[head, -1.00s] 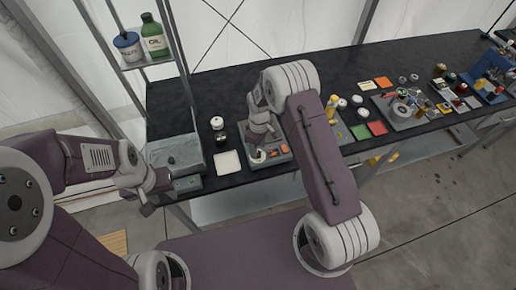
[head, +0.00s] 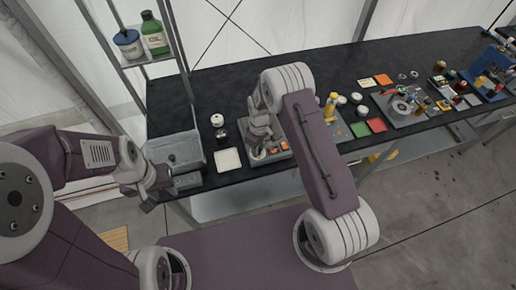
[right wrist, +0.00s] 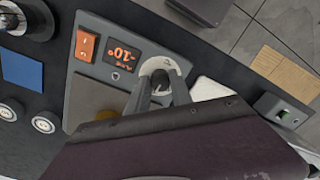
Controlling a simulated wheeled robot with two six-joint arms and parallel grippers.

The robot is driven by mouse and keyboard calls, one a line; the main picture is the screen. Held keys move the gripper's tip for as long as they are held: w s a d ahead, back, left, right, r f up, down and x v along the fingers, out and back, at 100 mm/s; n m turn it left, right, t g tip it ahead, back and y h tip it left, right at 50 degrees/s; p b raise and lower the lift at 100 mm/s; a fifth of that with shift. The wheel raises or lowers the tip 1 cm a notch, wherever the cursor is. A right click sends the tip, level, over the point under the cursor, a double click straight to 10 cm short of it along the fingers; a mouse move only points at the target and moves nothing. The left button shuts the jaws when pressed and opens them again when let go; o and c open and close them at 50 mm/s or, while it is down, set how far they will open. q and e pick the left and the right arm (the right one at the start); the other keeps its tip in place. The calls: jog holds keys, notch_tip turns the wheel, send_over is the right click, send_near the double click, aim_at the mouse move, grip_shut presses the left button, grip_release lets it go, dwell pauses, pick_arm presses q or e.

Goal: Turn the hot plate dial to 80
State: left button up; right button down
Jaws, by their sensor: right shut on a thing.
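The hot plate (right wrist: 78,85) is a grey box whose front panel has an orange switch (right wrist: 87,44) and a dark display (right wrist: 122,54). The display shows orange digits, turned in the right wrist view, that look like 10°. Beside it is a black dial (right wrist: 160,80) on a pale round base. My right gripper (right wrist: 160,92) is shut on the dial, one finger on each side. In the head view the right gripper (head: 256,152) is over the hot plate (head: 283,153) and hides the dial. My left gripper (head: 150,194) is by the front of a grey box; its jaws are unclear.
The grey box (head: 176,150) stands at the bench's left end. A white square pad (head: 228,160) lies between it and the hot plate. Several jars, coloured pads and tools fill the bench to the right. A shelf with a green bottle (head: 154,34) rises at the back left.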

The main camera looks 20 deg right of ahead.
jog(key=m+b, duration=0.1)
jog(key=m, duration=0.4)
jog(key=shift+m+b, duration=0.3)
jog(key=shift+b, duration=0.1)
jog(key=m+b, duration=0.1)
jog(key=m, duration=0.5)
dwell(0.4)
jog(key=c, duration=1.1)
grip_release()
jog(key=shift+s+a, duration=0.1)
jog(key=shift+c, duration=0.2)
